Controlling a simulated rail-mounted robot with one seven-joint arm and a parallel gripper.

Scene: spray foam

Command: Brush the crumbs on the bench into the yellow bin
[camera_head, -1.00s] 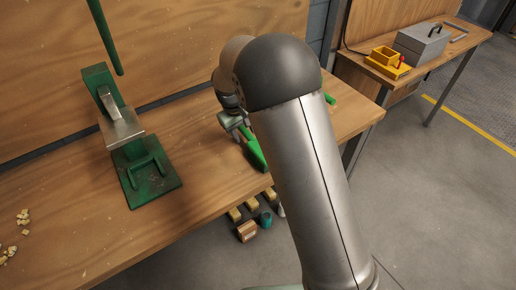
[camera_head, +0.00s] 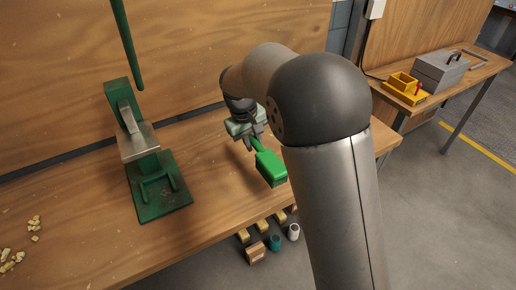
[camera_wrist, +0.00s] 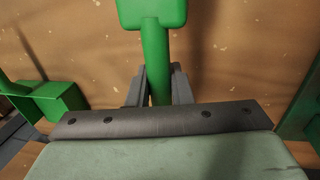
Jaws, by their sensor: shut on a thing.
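My gripper (camera_head: 250,136) is shut on the handle of a green brush (camera_head: 271,169), with the brush head pointing down and to the right in the head view. The brush appears to be held above the right part of the bench (camera_head: 95,250). In the wrist view its green handle (camera_wrist: 155,55) stands between my two fingers. Pale yellow crumbs (camera_head: 35,222) lie in loose clusters on the bench at the far left, well apart from the brush.
A green press (camera_head: 158,182) stands on the bench between the brush and the crumbs. A grey toolbox (camera_head: 440,70) is beside the yellow bin. Small blocks and cups (camera_head: 275,242) show below the bench's front edge. A green open box-like thing (camera_wrist: 55,98) is at left in the wrist view.

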